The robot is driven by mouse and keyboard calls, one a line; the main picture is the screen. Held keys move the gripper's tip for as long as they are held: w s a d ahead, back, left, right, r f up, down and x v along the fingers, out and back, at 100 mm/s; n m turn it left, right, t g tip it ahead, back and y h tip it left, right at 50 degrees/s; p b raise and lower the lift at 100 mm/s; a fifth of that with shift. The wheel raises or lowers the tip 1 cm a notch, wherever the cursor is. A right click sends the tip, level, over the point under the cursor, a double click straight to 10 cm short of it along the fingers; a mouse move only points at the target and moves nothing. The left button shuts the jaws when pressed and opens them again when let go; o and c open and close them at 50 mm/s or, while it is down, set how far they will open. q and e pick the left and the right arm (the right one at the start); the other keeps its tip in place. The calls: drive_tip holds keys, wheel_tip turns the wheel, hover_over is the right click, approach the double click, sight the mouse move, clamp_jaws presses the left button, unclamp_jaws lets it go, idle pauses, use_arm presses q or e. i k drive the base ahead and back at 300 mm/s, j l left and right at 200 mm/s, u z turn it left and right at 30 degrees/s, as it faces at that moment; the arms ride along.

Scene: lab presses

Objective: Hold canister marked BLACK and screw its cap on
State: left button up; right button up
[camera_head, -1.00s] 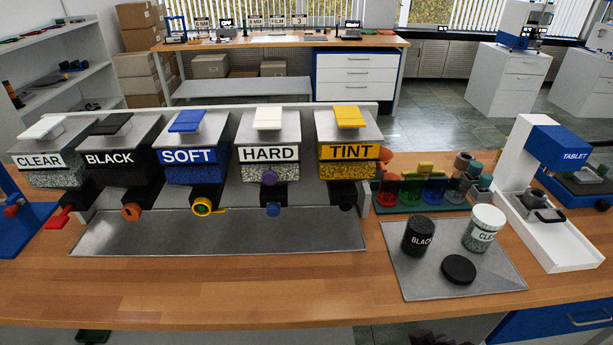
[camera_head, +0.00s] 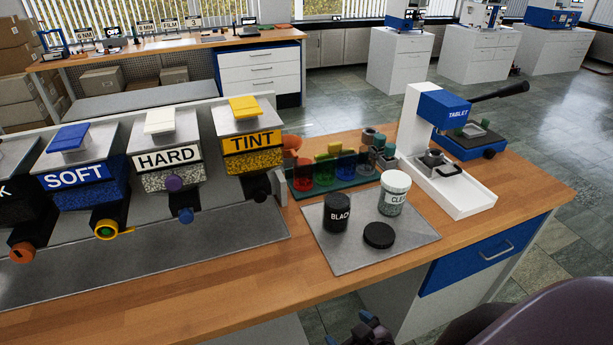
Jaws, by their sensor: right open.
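The canister marked BLACK (camera_head: 337,217) stands upright on a grey metal tray (camera_head: 421,238) on the bench. A black round cap (camera_head: 379,235) lies flat on the tray in front of it and to its right, apart from it. My right gripper (camera_head: 369,329) shows partly at the bottom edge, below the bench's front edge. It is open, well away from the canister and cap, and most of it is cut off by the frame. My left gripper is not in view.
A canister marked CLEAR with a white lid (camera_head: 395,192) stands behind the cap. A TABLET press (camera_head: 441,114) stands to the right. A rack of coloured pots (camera_head: 330,173) is behind the tray. The TINT hopper (camera_head: 250,145) and other hoppers line the left.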

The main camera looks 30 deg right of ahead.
sight(337, 201)
drive_tip(key=k+l+z, duration=0.2)
drive_tip(key=z, duration=0.25)
drive_tip(key=k+l+z, duration=0.15)
drive_tip(key=l+z, duration=0.25)
drive_tip(key=j, duration=0.15)
